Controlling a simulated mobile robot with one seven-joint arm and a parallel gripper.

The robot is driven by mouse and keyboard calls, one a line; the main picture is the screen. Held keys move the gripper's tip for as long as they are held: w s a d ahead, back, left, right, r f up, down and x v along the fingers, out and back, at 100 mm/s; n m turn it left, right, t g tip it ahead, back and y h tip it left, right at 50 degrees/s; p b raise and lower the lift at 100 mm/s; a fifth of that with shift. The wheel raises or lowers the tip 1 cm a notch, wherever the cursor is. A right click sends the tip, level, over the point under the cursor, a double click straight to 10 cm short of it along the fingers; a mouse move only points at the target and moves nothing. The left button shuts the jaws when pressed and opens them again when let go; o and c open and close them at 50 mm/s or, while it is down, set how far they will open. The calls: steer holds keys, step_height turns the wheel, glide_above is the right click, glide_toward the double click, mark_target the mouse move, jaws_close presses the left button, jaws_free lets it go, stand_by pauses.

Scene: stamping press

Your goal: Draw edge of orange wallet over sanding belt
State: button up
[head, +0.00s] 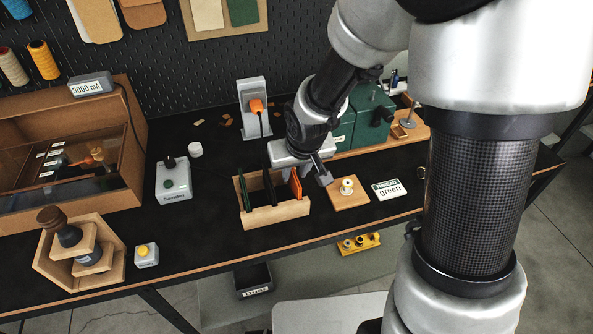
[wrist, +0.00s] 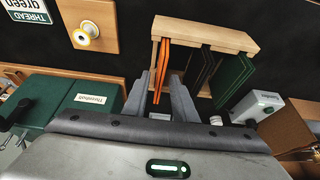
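The orange wallet (head: 295,184) stands upright at the right end of a wooden rack (head: 275,216), beside darker wallets. In the wrist view the orange wallet (wrist: 161,66) shows as thin orange edges at the rack's left end. My gripper (head: 306,173) is over the right end of the rack. In the wrist view its two fingers (wrist: 166,88) point toward the orange wallet, apart, with part of the orange between them. I see no clear grip on it. I cannot clearly identify the sanding belt; a green machine (head: 368,120) stands behind my gripper, partly hidden by my arm.
A black wallet (head: 269,188) and a green wallet (head: 244,191) share the rack. A wooden block with a spool (head: 348,192) and a thread card (head: 388,190) lie to the right. A grey box with a knob (head: 174,182) stands left.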

steer(key=shift+w+f, duration=0.2)
steer(key=shift+f, duration=0.1)
jaws_close()
steer(key=shift+r, duration=0.1)
steer(key=shift+r+p, duration=0.5)
steer(key=shift+p, duration=0.1)
steer(key=shift+r, duration=0.1)
step_height(320, 180, up, 7)
steer(key=p, duration=0.5)
steer(key=c, duration=0.5)
jaws_free()
steer(key=shift+c, duration=0.2)
jaws_close()
